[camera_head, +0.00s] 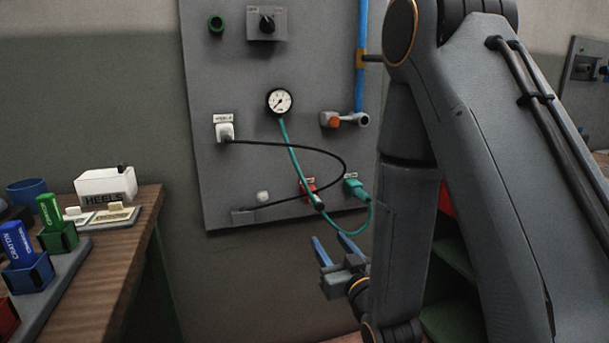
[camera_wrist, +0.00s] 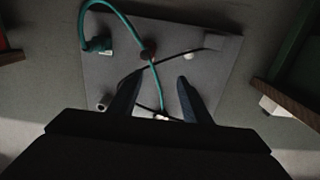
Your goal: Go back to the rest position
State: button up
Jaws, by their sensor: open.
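My gripper (camera_head: 337,250) is open and empty, in front of the lower part of the grey wall panel (camera_head: 225,85). Its two blue fingers are apart and point toward the panel. In the wrist view the gripper (camera_wrist: 157,97) shows its two dark fingers spread, with the panel (camera_wrist: 215,75) beyond them and nothing between the tips but a stretch of hose and cable behind. My arm covers the right part of the panel in the head view.
The panel bears a gauge (camera_head: 279,101), a white plug (camera_head: 224,131) with a black cable, and a teal hose (camera_head: 292,153) ending at a green connector (camera_head: 356,190). A wooden bench (camera_head: 105,270) at left holds a HEELS box (camera_head: 105,186) and several coloured holders. Floor between bench and arm looks clear.

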jog(key=s+d+f+m+g+h, duration=0.1)
jog(key=s+d+f+g+h, duration=0.3)
jog(key=s+g, duration=0.6)
jog(key=s+d+r+m+g+p, duration=0.1)
jog(key=s+d+r+g, duration=0.2)
jog(key=s, duration=0.5)
jog(key=s+d+r+g, duration=0.1)
jog(key=s+r+g, duration=0.25)
jog(key=s, duration=0.55)
jog(key=d+r+m+h+p, duration=0.1)
jog(key=d+r+p, duration=0.4)
jog(key=p, duration=0.7)
jog(key=shift+r+m+g, duration=0.3)
jog(key=shift+r+g, duration=0.05)
